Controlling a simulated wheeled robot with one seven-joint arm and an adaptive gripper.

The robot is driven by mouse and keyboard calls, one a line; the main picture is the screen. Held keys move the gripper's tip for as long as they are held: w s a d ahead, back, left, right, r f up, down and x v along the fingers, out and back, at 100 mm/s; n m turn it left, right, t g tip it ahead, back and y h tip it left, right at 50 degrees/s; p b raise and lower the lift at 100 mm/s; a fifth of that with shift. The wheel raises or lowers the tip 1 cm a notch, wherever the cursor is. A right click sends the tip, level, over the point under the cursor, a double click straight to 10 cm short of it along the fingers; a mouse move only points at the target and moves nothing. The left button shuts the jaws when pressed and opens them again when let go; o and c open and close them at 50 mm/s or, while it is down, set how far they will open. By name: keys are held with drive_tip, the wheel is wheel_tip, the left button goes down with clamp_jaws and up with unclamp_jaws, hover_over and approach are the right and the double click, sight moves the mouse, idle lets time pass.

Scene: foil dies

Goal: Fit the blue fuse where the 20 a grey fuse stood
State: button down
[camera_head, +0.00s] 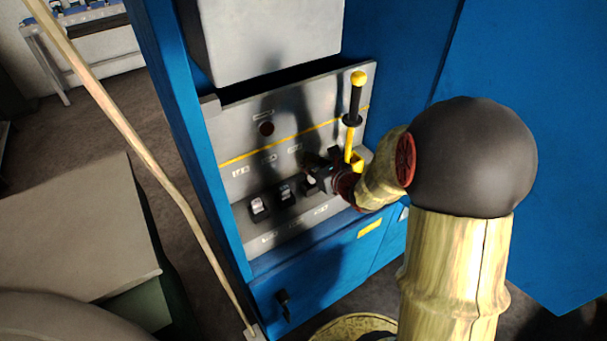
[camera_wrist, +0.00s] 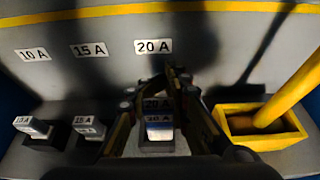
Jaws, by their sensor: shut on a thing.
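My gripper (camera_wrist: 160,118) is shut on a fuse marked 20 A (camera_wrist: 160,134), below the 20 A panel label (camera_wrist: 153,46). The fuse shows a bluish marked strip above a pale grey lower part. In shadow, I cannot tell for sure whether it is the blue or the grey fuse. The fingers hide its base, so I cannot tell whether it sits in the holder. In the head view my gripper (camera_head: 322,175) is at the right end of the fuse row. No other blue fuse is seen.
A 10 A fuse (camera_wrist: 32,126) and a 15 A fuse (camera_wrist: 89,128) stand in black holders to the left. A yellow square socket (camera_wrist: 258,127) with a yellow lever (camera_head: 352,125) is close on the right. A grey box (camera_head: 265,35) overhangs the panel.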

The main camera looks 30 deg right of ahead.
drive_tip(key=shift+w+a+f, duration=0.2)
drive_tip(key=shift+w+f, duration=0.05)
drive_tip(key=shift+f, duration=0.15)
drive_tip(key=shift+w+a+f+b, duration=0.1)
drive_tip(key=shift+f+b, duration=0.25)
drive_tip(key=shift+f, duration=0.55)
drive_tip(key=shift+w+a+f+b, duration=0.1)
drive_tip(key=shift+f+b, duration=0.25)
drive_tip(key=shift+f, duration=0.5)
drive_tip(key=shift+d, duration=0.1)
drive_tip(key=shift+f, duration=0.2)
drive_tip(key=c, duration=1.6)
unclamp_jaws()
drive_tip(key=shift+c, duration=0.2)
drive_tip(key=shift+r, duration=0.1)
drive_tip(key=shift+r, duration=0.15)
drive_tip(key=p+v, duration=0.2)
drive_tip(key=v, duration=0.8)
drive_tip(key=shift+s+d+r, duration=0.1)
drive_tip(key=shift+s+r, duration=0.05)
drive_tip(key=shift+s, duration=0.15)
drive_tip(key=shift+s+r+p, duration=0.15)
drive_tip(key=shift+s+p, duration=0.2)
drive_tip(key=shift+s, duration=0.3)
